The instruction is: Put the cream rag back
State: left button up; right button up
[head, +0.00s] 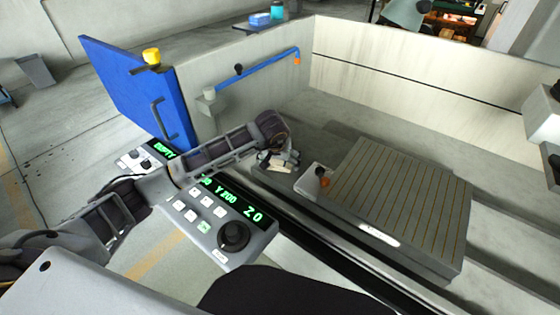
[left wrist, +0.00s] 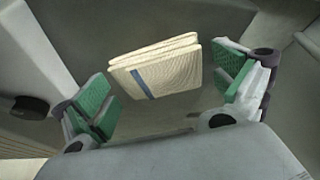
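The cream rag (left wrist: 158,70) is a folded, layered pad with a blue stripe near one edge. In the left wrist view it lies on a grey surface, ahead of and between the green-padded fingers of my left gripper (left wrist: 168,98). The fingers are spread wide, with a gap on each side of the rag, and hold nothing. In the head view my left gripper (head: 279,158) points down inside the machine's tank, left of the slotted table. My right gripper is not in view.
A control panel (head: 225,222) with green readouts lies below my left forearm. A blue door (head: 135,92) stands open, and a pale tank wall (head: 420,85) closes the back.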

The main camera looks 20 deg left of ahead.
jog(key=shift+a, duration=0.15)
pick_arm(q)
jog(key=shift+r, duration=0.1)
jog(key=shift+s+r, duration=0.15)
jog(key=shift+r, duration=0.45)
jog(key=v, duration=1)
jog(key=shift+r, duration=0.35)
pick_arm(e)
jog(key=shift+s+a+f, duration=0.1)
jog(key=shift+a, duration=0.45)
pick_arm(q)
jog(key=shift+s, duration=0.15)
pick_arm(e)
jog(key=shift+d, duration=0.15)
